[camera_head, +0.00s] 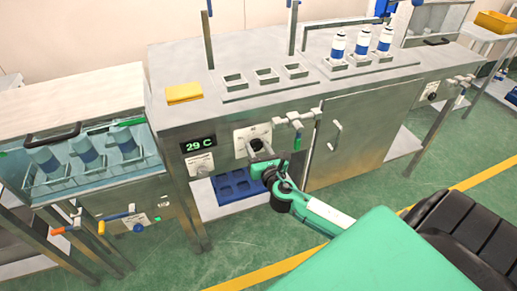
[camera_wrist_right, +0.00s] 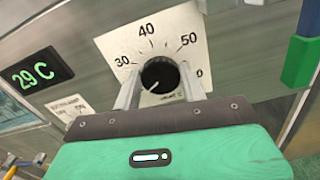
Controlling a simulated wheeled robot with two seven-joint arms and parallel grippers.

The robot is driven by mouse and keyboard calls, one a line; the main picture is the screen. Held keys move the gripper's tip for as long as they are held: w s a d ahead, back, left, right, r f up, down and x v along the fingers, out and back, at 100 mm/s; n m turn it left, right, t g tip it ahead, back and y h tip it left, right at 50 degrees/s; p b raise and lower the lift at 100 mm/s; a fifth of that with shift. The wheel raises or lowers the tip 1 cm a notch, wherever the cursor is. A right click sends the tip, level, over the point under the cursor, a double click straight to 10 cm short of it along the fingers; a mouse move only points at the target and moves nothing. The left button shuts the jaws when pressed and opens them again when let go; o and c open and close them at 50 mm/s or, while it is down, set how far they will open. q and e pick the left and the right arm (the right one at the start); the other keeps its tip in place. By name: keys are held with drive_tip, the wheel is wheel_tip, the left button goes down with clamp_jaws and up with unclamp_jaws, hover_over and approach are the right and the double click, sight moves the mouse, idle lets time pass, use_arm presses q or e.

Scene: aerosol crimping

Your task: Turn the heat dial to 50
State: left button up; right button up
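The heat dial (camera_wrist_right: 160,75) is a black round knob on a white plate (camera_wrist_right: 117,42) marked 30, 40 and 50, with a further number half hidden at the right. Its white pointer line points to the lower left, below the 30. In the head view the dial's plate (camera_head: 241,137) sits on the cabinet front, partly covered by my right gripper (camera_head: 256,146). In the wrist view that gripper's two fingers (camera_wrist_right: 160,85) stand on either side of the knob, very close to it; I cannot tell whether they press on it. My left gripper is not in view.
A green-digit display (camera_head: 199,144) beside the dial reads 29 C. A valve with pale handles (camera_head: 293,120) is close on the dial's right. A blue tray (camera_head: 236,186) lies below. A water bath (camera_head: 90,165) with several cans stands at the left.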

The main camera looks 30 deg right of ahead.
drive_tip(key=c, duration=0.4)
